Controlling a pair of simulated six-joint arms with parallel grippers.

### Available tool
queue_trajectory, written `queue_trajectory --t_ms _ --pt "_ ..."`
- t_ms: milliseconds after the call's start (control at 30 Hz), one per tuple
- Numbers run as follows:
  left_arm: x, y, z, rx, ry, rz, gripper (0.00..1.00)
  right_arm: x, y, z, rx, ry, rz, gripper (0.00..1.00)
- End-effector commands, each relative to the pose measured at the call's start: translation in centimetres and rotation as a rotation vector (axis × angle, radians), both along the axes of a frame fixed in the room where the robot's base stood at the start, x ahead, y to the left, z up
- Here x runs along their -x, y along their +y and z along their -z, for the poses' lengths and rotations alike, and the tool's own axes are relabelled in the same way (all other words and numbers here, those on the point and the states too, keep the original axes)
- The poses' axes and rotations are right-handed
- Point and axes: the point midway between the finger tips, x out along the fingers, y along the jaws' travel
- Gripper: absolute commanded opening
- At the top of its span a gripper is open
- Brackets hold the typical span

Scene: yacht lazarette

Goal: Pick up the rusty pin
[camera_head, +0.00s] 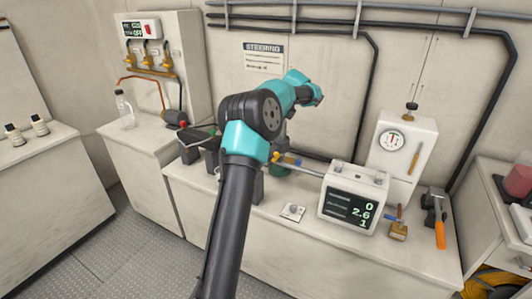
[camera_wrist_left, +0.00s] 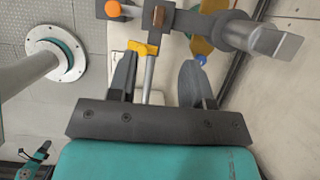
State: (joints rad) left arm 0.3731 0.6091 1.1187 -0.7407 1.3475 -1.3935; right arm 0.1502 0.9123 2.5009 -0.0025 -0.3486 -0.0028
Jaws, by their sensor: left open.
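In the left wrist view my left gripper (camera_wrist_left: 160,88) is open, its two dark fingers apart. A grey rod with a yellow head (camera_wrist_left: 143,47) shows between them, nearer the left finger; I cannot tell its depth. A small rust-brown piece (camera_wrist_left: 158,17) stands against a dark grey bar beyond the fingertips; it looks like the rusty pin, but I cannot be sure. In the head view my arm covers the middle of the bench, so the gripper's fingertips and that brown piece are hidden there. My right gripper is not in view.
The bench holds a white display box (camera_head: 349,198), a white gauge unit (camera_head: 402,152), a brass padlock-like item (camera_head: 398,231) and an orange-handled tool (camera_head: 440,234). A grey cylinder (camera_wrist_left: 250,36) and an orange knob (camera_wrist_left: 112,8) lie near the gripper. Bare bench front shows beside the small plate (camera_head: 292,212).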

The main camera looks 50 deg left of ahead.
Motion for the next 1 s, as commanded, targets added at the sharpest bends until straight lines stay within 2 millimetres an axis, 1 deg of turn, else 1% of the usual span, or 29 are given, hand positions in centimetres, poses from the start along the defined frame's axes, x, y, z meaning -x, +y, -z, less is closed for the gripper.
queue_trajectory --t_ms 33,300,500,633,1000 --pt "0.2 0.4 1.0 0.001 0.005 -0.002 0.46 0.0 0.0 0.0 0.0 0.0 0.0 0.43" --pt "0.8 2.0 5.3 0.001 0.003 -0.002 0.46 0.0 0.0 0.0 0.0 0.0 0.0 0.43" --pt "1.3 3.1 8.0 0.002 0.001 -0.001 0.46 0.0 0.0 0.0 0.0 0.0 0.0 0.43" --pt "1.3 3.3 8.8 0.001 0.002 -0.001 0.46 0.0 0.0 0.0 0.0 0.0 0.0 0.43" --pt "1.4 3.4 9.0 0.0 0.001 -0.001 0.46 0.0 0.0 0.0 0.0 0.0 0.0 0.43"
